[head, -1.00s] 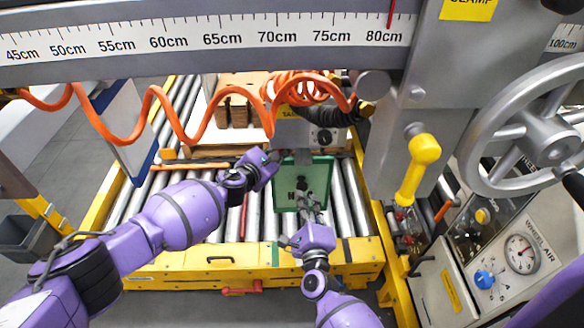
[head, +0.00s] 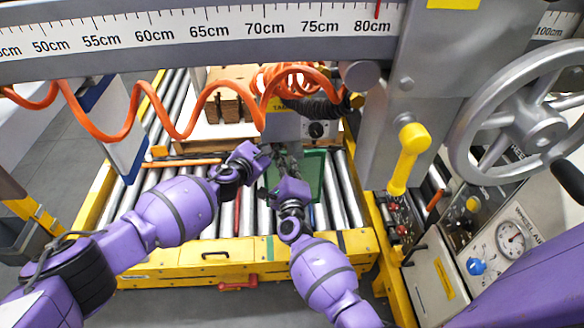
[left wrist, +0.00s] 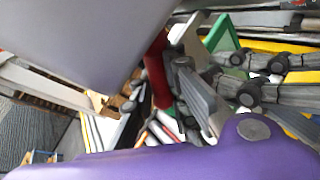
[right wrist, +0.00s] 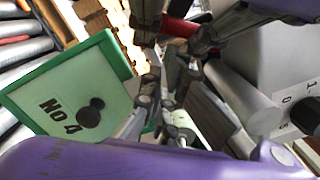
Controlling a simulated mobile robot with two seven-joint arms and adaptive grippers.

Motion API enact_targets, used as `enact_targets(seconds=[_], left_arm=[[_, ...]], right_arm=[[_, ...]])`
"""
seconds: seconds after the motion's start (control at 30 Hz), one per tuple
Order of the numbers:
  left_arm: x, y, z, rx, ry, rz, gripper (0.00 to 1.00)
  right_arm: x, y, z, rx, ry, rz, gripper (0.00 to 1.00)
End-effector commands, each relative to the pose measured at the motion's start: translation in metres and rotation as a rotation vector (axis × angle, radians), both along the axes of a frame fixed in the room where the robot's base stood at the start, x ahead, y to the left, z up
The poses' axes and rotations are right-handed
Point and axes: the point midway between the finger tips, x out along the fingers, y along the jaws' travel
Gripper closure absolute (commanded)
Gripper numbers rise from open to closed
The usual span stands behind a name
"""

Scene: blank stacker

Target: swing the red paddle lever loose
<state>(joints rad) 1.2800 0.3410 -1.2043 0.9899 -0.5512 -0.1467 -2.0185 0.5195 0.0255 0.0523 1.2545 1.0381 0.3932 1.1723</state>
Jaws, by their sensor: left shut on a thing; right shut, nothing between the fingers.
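The red paddle lever shows as a red bar in the left wrist view (left wrist: 157,72) and as a red piece in the right wrist view (right wrist: 181,26). In the head view it is hidden behind my grippers. My left gripper (head: 264,158) is closed with the red piece between its dark fingers, beside the grey box (head: 283,126). My right gripper (head: 284,160) is shut and empty, just right of the left one, below the box. The green-framed board marked No 4 (right wrist: 66,100), with a black knob, hangs close by; it is partly covered in the head view (head: 315,170).
A roller conveyor with a yellow frame (head: 330,247) lies below. An orange coiled hose (head: 184,136) hangs across the front. A yellow-handled lever (head: 409,158), a handwheel (head: 533,130) and a gauge panel (head: 510,238) stand at the right. The two grippers are crowded together.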

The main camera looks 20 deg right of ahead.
Motion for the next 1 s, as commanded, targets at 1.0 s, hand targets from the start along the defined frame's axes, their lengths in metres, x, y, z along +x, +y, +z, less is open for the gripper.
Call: enact_targets(seconds=[1.0], left_arm=[[0.0,0.001,-0.002,0.002,0.003,0.001,0.78]], right_arm=[[0.007,0.014,0.008,0.058,-0.02,0.005,1.0]])
